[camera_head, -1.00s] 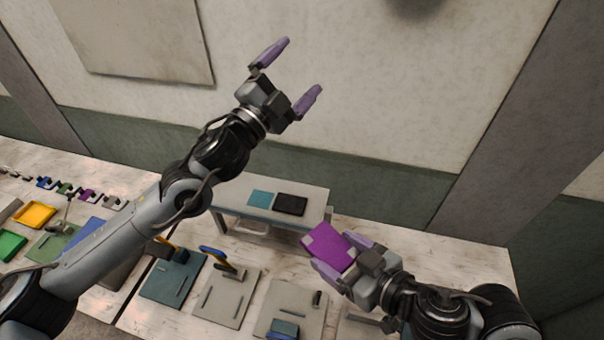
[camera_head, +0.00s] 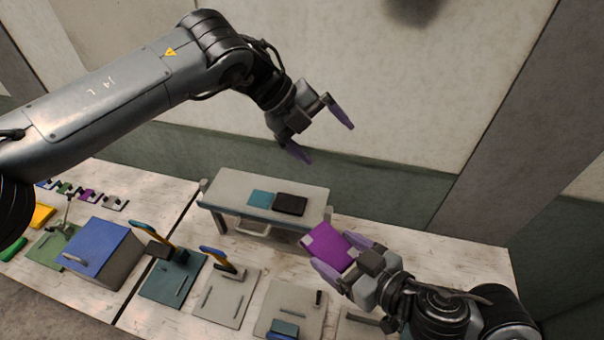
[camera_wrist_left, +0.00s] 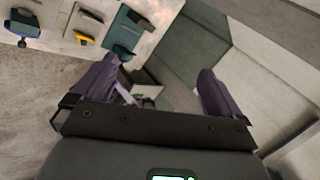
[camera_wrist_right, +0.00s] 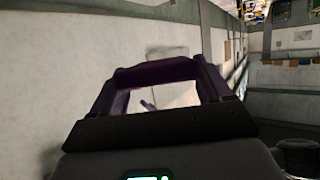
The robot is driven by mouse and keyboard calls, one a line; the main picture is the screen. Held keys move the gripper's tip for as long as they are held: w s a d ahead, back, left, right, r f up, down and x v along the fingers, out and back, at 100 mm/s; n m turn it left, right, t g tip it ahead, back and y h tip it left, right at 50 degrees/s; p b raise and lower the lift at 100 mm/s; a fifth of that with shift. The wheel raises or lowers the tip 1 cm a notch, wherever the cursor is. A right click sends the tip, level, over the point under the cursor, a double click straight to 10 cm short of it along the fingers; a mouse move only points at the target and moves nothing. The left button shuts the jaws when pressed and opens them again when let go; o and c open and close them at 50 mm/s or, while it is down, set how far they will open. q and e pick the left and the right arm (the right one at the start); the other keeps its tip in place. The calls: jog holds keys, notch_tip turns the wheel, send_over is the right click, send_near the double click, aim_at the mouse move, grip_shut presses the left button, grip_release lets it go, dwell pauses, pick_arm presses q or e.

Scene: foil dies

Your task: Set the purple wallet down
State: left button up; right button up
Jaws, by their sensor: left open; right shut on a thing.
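The purple wallet (camera_head: 334,246) is held by my right gripper (camera_head: 345,258), which is shut on it. In the head view it is in the air in front of the small raised grey shelf, overlapping its right front corner in the picture. In the right wrist view the wallet (camera_wrist_right: 157,72) shows as a dark purple band between the fingers. My left gripper (camera_head: 322,133) is open and empty, high above the shelf in front of the wall. In the left wrist view its fingers (camera_wrist_left: 160,88) are apart with nothing between them.
The raised shelf (camera_head: 228,185) holds a teal wallet (camera_head: 262,198) and a black wallet (camera_head: 291,204); its left part is bare. A blue box (camera_head: 98,248) and several boards with tools, among them a teal board (camera_head: 165,290), stand along the table's front.

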pick_arm(q)
jog(key=s+a+f+n+g+y, duration=0.2)
jog(key=s+f+y, duration=0.1)
jog(key=s, duration=0.1)
jog(key=n+g+y, duration=0.2)
jog(key=n, duration=0.1)
send_near(320, 233)
jog(key=shift+t, duration=0.3)
jog(key=shift+s+x, duration=0.15)
jog(key=shift+x, duration=2.05)
jog(key=shift+s+x, duration=0.1)
jog(key=shift+x, duration=2.1)
jog(key=shift+a, duration=0.1)
jog(key=c, duration=0.9)
jog(key=shift+c, duration=1.3)
pick_arm(e)
jog(key=o, duration=1)
